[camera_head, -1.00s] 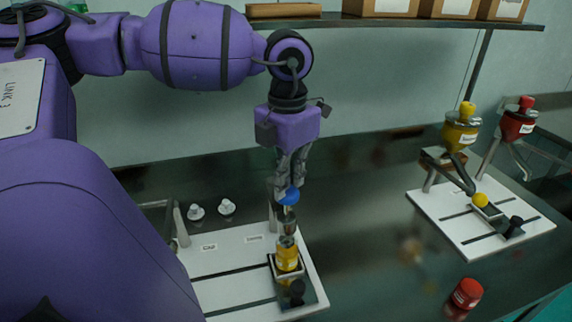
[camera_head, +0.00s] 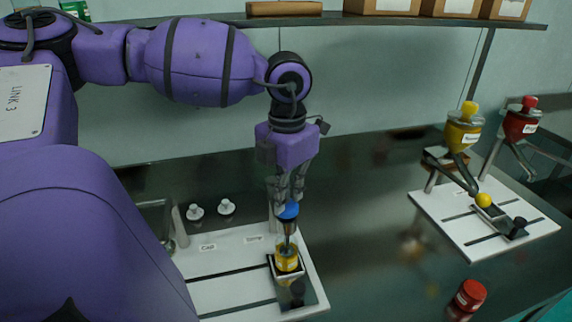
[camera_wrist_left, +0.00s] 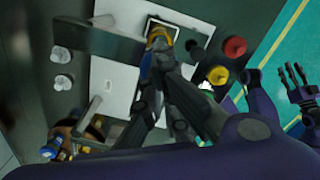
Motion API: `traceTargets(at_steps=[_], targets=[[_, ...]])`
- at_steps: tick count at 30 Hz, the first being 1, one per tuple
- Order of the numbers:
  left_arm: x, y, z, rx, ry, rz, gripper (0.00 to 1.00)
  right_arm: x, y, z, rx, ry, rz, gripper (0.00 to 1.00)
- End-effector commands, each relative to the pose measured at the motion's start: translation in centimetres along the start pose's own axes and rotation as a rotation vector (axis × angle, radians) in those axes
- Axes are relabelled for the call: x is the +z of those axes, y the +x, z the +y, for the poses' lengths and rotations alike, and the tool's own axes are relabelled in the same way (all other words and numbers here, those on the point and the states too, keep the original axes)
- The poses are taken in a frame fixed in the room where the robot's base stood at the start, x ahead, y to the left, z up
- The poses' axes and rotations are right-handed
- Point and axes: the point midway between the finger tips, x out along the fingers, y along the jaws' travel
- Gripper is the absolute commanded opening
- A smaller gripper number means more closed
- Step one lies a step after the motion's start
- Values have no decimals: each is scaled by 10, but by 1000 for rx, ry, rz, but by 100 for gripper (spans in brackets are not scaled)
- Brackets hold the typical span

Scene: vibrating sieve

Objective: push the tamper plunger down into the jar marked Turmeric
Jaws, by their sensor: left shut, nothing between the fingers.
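The tamper plunger has a blue knob (camera_head: 288,211) and a metal stem; it stands upright above the small yellow jar (camera_head: 287,261). Its lower end meets the jar's mouth and seems to be in it. The jar sits in a dark holder on the white board; its label is too small to read. My left gripper (camera_head: 289,196) is shut, with its fingertips down on the top of the blue knob. In the left wrist view the fingers cover most of the jar and plunger. My right gripper (camera_wrist_left: 294,78) shows at the right there, its fingers apart and empty.
The white board (camera_head: 230,288) carries slots and labels. Two white knobs (camera_head: 226,207) stand behind it. A red-lidded jar (camera_head: 470,294) stands at the front right. A shelf (camera_head: 390,20) runs above the bench.

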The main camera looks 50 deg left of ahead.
Motion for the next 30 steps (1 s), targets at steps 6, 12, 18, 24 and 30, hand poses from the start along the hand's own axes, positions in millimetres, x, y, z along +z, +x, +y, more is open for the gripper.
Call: traceTargets(at_steps=[6, 12, 18, 24, 30], targets=[[-1, 3, 0, 0, 0, 3, 0, 1, 0, 0, 0, 0, -1, 40], [-1, 2, 0, 0, 0, 3, 0, 0, 0, 0, 0, 0, 0, 40], [0, -14, 0, 0, 0, -1, 0, -6, -2, 0, 0, 0, 7, 40], [0, -34, 0, 0, 0, -2, 0, -12, -4, 0, 1, 0, 15, 40], [0, -54, 0, 0, -1, -1, 0, -16, -6, 1, 1, 0, 21, 40]])
